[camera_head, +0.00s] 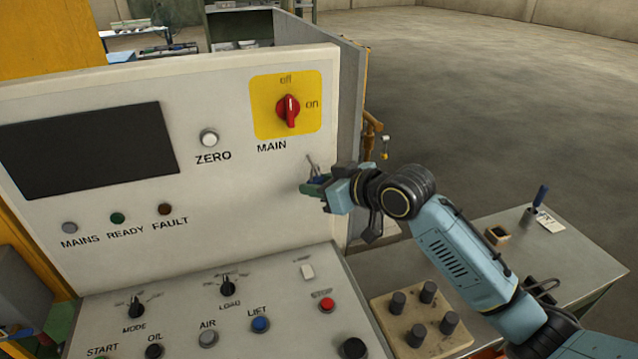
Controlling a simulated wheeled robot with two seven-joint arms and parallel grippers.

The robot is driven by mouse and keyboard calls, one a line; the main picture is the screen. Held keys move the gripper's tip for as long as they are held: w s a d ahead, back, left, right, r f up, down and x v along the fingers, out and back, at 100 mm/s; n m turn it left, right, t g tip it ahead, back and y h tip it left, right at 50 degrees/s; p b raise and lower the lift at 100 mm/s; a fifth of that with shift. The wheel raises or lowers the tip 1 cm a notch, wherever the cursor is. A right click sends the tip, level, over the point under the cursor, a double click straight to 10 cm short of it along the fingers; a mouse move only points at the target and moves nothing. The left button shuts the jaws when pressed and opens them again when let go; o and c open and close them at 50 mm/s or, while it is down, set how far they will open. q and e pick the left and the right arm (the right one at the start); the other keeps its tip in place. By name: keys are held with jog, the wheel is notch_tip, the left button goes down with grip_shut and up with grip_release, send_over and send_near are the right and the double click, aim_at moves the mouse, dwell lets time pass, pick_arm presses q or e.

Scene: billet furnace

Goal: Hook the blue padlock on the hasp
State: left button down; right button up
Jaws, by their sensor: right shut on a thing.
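My right gripper (316,188) is in front of the upright panel's right part, below the red MAIN switch (288,110). It is shut on a small blue thing (319,179), mostly hidden by the fingers, which looks like the blue padlock. A thin grey piece like a shackle (312,161) sticks up above the fingers. I cannot tell whether it touches the panel. The red switch sits on a yellow plate with off and on marks. I cannot make out the hasp for sure. My left gripper is not in view.
The upright panel (230,220) holds a dark screen (88,150) and lamps. The sloped desk below has knobs and buttons. At right, a grey table (560,250) carries a wooden block (420,315) with several dark pegs. Open floor lies behind.

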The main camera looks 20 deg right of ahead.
jog(key=o, duration=1.1)
